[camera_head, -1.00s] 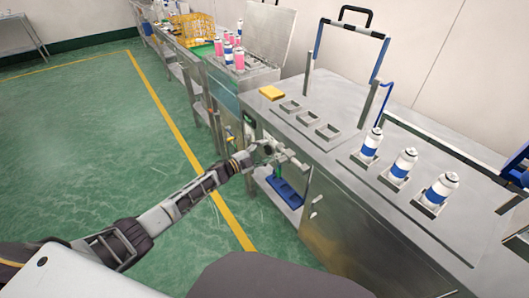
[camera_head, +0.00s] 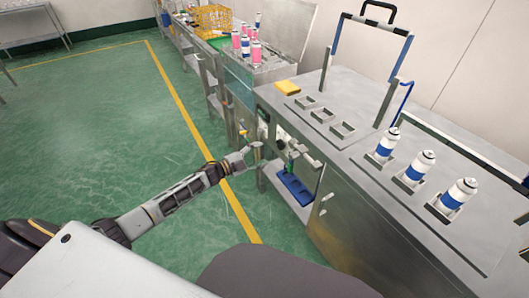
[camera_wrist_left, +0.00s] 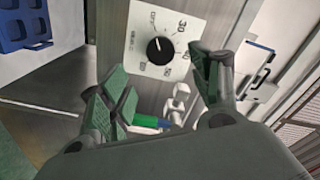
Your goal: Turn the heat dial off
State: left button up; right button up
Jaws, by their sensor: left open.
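The heat dial (camera_wrist_left: 160,50) is a round black knob on a white plate (camera_wrist_left: 141,66) with OFF and number marks, seen in the left wrist view. A small white mark shows on the knob's upper part, towards the OFF side. My left gripper (camera_wrist_left: 160,82) is open and empty, its green-padded fingers spread below and either side of the dial, apart from it. In the head view my left gripper (camera_head: 259,155) is in front of the steel cabinet's (camera_head: 335,215) face, with a gap. My right gripper is out of view.
A blue tray (camera_head: 293,187) lies on the cabinet's lower shelf. A green and blue part (camera_wrist_left: 150,122) and pale metal fittings (camera_wrist_left: 180,100) sit below the dial plate. Several white and blue cans (camera_head: 415,170) stand on the cabinet top. The green floor on the left is clear.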

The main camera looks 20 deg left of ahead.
pick_arm(q)
jog(key=shift+v, duration=1.3)
